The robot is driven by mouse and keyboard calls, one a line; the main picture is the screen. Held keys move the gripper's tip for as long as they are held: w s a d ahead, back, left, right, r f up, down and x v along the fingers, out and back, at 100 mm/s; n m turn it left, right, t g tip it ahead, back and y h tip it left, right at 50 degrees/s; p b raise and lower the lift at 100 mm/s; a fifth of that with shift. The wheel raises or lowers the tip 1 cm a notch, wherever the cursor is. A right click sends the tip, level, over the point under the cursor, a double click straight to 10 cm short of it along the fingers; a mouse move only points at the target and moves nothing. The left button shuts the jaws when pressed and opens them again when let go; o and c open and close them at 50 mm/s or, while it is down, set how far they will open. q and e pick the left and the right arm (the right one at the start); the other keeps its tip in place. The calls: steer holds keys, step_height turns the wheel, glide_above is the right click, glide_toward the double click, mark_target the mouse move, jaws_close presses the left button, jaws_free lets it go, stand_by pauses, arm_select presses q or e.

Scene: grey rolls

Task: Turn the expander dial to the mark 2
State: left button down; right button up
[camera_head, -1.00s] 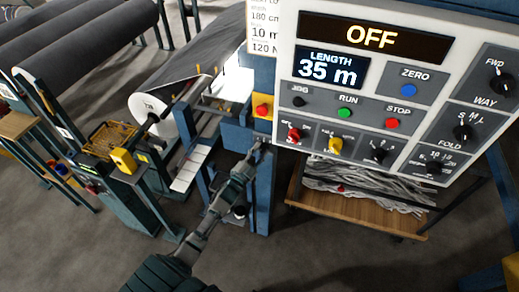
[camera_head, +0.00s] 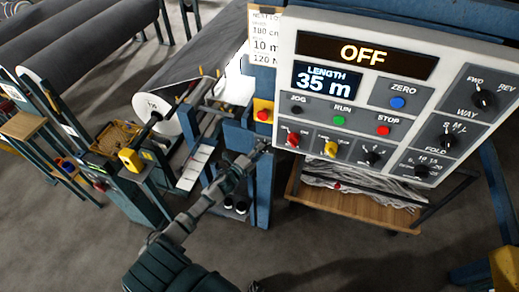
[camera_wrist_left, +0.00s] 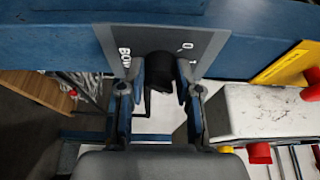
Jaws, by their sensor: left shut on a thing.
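A black dial (camera_wrist_left: 160,66) sits on a grey plate (camera_wrist_left: 116,38) with white lettering that reads like "BOW" and a "0", in the left wrist view. My left gripper (camera_wrist_left: 160,88) has its two fingers on either side of this dial and is shut on it. The fingers hide part of the plate's marks, and I cannot read which mark the dial points to. In the head view my left gripper (camera_head: 262,147) reaches the blue post just below left of the control panel (camera_head: 285,75); the dial itself is hidden there.
The panel shows "OFF" and "LENGTH 35 m", with several knobs and buttons. A red button on a yellow box (camera_head: 263,115) is close above my left gripper. A wooden shelf cart (camera_head: 350,207) stands under the panel. Grey rolls (camera_head: 95,45) lie at the left.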

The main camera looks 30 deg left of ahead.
arm_select(q)
steer(key=shift+s+f, duration=0.1)
steer(key=shift+f, duration=0.25)
steer(key=c, duration=1)
jaws_free()
steer(key=shift+c, duration=0.2)
steer(key=shift+o, duration=1.3)
steer(key=shift+r, duration=0.1)
steer(key=s+a, duration=0.2)
steer(key=s, duration=0.9)
steer(key=shift+s, duration=0.3)
